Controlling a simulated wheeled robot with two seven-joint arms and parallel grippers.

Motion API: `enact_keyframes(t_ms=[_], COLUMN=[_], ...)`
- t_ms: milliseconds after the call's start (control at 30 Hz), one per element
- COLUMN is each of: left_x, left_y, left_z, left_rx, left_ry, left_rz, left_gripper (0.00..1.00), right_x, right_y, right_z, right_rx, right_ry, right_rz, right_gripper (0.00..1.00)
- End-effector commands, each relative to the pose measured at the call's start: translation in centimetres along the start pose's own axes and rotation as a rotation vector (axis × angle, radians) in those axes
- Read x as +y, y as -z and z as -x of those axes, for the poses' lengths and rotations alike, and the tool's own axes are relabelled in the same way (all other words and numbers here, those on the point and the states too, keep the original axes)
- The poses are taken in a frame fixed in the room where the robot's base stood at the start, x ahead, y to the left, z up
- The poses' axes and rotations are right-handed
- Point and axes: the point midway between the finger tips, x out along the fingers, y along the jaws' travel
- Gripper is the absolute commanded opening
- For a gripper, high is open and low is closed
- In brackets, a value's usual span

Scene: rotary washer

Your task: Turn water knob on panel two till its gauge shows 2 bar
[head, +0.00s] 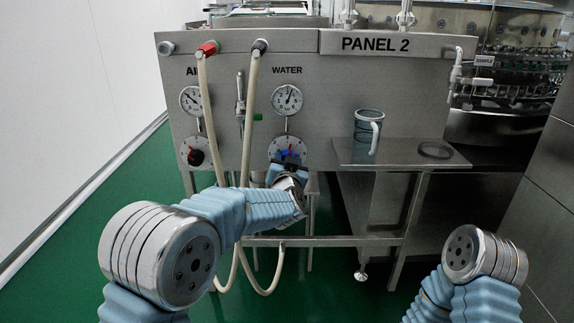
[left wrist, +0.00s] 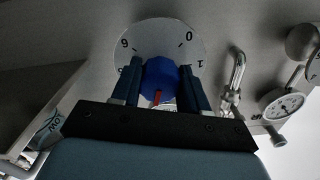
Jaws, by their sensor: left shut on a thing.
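The blue water knob (head: 285,154) sits on a white numbered dial under the WATER label on panel two, mostly hidden by my gripper in the head view. My left gripper (head: 289,162) is shut on it. In the left wrist view the knob (left wrist: 160,77) lies between both fingers of the gripper (left wrist: 160,84), with a red mark at its lower side. The water gauge (head: 287,99) is above the dial; its needle points up, leaning slightly right. Its figures are too small to read. My right gripper is out of view; only part of that arm shows.
The air gauge (head: 191,100) and air knob (head: 196,157) are to the left. Two pale hoses (head: 250,110) hang close to the water dial. A grey mug (head: 368,130) and a dark ring (head: 435,150) stand on the metal shelf (head: 400,158) at right.

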Motion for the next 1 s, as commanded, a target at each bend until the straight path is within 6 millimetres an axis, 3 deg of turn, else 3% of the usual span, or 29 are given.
enact_keyframes(t_ms=[33,1000], left_x=[0.1,0.5], left_y=[-0.7,-0.6], left_z=[0.0,0.0], left_rx=[-0.007,-0.011], left_ry=[0.0,-0.001], left_rz=[0.042,0.908], left_gripper=[0.14,0.14], right_x=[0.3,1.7], right_y=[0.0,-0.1], right_z=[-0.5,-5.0], right_rx=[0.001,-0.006], right_ry=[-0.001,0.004], right_rz=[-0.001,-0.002], right_gripper=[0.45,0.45])
